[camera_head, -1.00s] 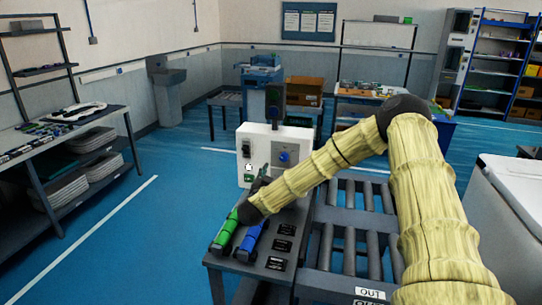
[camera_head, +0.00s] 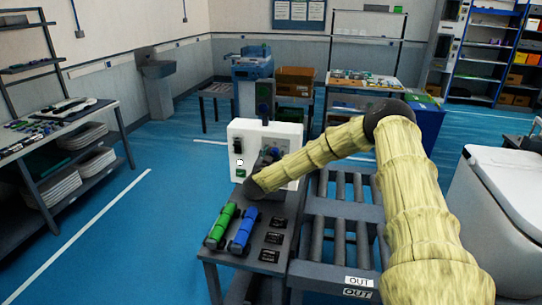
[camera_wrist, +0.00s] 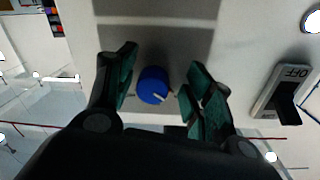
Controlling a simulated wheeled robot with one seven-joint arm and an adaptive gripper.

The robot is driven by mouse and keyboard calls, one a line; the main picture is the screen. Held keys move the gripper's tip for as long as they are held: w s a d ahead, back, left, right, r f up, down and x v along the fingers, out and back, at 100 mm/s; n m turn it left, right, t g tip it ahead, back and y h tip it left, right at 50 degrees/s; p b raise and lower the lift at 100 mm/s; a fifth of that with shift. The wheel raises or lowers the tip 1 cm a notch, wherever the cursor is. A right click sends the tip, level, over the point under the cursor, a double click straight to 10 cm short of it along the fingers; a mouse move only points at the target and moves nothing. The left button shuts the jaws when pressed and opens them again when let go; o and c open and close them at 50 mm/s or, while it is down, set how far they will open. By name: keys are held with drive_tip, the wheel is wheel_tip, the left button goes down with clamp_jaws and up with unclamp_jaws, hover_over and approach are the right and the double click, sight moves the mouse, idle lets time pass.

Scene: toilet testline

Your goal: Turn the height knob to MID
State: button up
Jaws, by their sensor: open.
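A white control box (camera_head: 291,136) stands at the far end of the bench. The blue knob (camera_wrist: 153,85) on its face shows in the wrist view, round with a short white mark. My gripper (camera_wrist: 162,66) is open, with green-padded fingers on either side of the knob; I cannot tell whether they touch it. In the head view my gripper (camera_head: 268,157) is at the box front and mostly hides the knob. The scale markings around the knob cannot be read.
A rocker switch (camera_wrist: 281,93) marked OFF is right of the fingers in the wrist view. A roller conveyor (camera_head: 343,225) runs to the right.

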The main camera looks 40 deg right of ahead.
drive_tip(key=shift+s+d+r, duration=0.1)
drive_tip(key=shift+s+r, duration=0.55)
drive_tip(key=shift+s, duration=0.2)
drive_tip(key=shift+w+f, duration=0.6)
drive_tip(key=shift+w, duration=0.15)
drive_tip(key=c, duration=1)
drive_tip(key=shift+s+r, duration=0.1)
